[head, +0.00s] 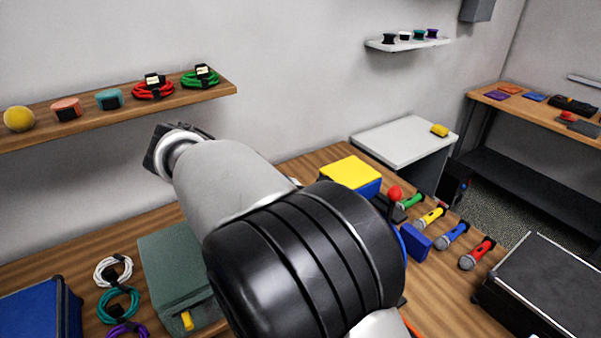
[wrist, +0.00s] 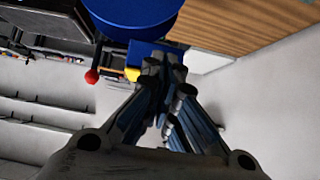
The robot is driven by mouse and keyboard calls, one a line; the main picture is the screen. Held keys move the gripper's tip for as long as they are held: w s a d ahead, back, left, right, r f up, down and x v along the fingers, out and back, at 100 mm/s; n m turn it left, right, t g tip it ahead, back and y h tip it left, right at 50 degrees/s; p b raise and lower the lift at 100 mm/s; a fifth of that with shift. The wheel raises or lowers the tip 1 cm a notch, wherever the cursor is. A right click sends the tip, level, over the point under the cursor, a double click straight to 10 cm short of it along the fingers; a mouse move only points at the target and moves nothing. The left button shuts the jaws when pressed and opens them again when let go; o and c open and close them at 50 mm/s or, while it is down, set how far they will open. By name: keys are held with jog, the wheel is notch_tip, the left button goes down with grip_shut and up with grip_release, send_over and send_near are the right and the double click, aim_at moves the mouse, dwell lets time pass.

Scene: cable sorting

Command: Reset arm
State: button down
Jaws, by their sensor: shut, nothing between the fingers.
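My arm crosses the middle of the head view and covers part of the wooden table (head: 300,172). My gripper (wrist: 166,62) shows in the wrist view with its fingers together and nothing between them. In the head view I cannot make out its fingers. Coiled cables lie in two places. A red coil (head: 153,91) and a green coil (head: 200,80), both with tags, are on the wooden wall shelf (head: 120,110). A white coil (head: 113,270), a teal coil (head: 118,305) and a purple coil (head: 127,330) lie on the table.
A green case (head: 170,255) and a blue case (head: 40,310) stand at the left. A yellow-topped box (head: 350,172), several microphones (head: 452,236) and a black case (head: 545,285) are to the right. A round blue thing (wrist: 132,14) is close beyond my fingers in the wrist view.

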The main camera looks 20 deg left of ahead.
jog(key=s+d+r+n+g+y, duration=0.1)
jog(key=s+d+r+n+g, duration=0.15)
jog(key=d, duration=1.05)
jog(key=s+d+r+n+g+y, duration=0.15)
jog(key=s+d, duration=0.25)
jog(key=d, duration=0.8)
jog(key=s+d+f+n+y, duration=0.1)
jog(key=s+d+f, duration=0.1)
jog(key=s+d, duration=0.3)
jog(key=s+d+f+n+y, duration=0.2)
jog(key=s+d, duration=0.4)
jog(key=s, duration=0.7)
jog(key=shift+d+f+t, duration=0.3)
jog(key=shift+f, duration=0.2)
